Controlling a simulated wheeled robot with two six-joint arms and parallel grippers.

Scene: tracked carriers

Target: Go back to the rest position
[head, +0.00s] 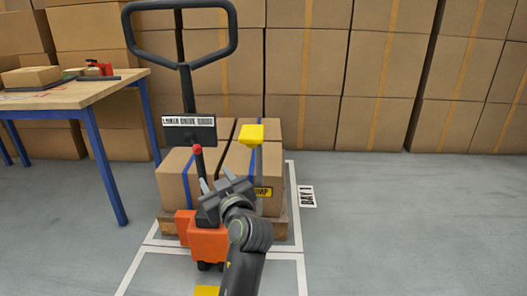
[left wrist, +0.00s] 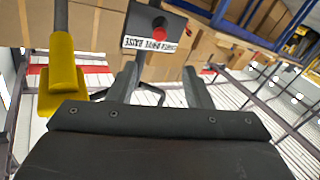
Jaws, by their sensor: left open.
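My left gripper (head: 216,180) is open and empty in front of the orange pallet truck (head: 208,243). The truck's lever with a red knob (head: 197,149) stands just behind the fingers, under a black sign (head: 189,121). In the left wrist view the open fingers (left wrist: 160,85) show, with the red knob (left wrist: 159,35) above and between them. My right gripper is not in view.
Strapped boxes (head: 175,180) sit on a pallet (head: 281,224) inside white floor lines marked as a bay. The black handle loop (head: 180,62) rises above. A wooden table (head: 75,92) stands left, and stacked cartons (head: 390,70) line the back. The floor at right is clear.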

